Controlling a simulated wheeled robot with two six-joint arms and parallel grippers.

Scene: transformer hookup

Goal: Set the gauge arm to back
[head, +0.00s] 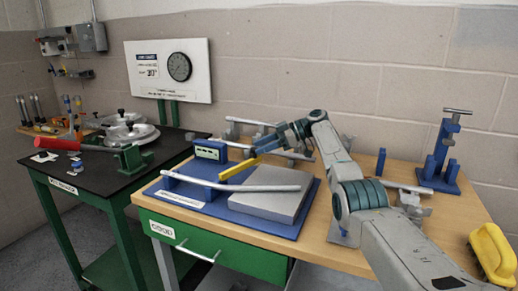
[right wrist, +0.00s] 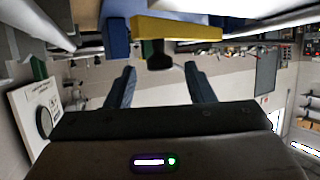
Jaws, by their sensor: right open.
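A yellow bar (head: 240,168), which looks like the gauge arm, slants above the blue base (head: 210,207) on the wooden bench. Its upper end is close to my right gripper (head: 264,141). In the right wrist view the yellow bar (right wrist: 178,27) lies crosswise beyond the fingertips, with a blue block (right wrist: 116,38) at its left and a dark knob (right wrist: 160,60) below it. My right gripper (right wrist: 160,78) is open, with nothing seen between its fingers. I cannot tell whether it touches the bar. My left gripper is not in view.
A grey plate (head: 268,206) and a long silver bar (head: 230,186) are on the blue base. A blue stand (head: 440,160) and a yellow handled object (head: 492,252) are at the right. Silver rods lie behind.

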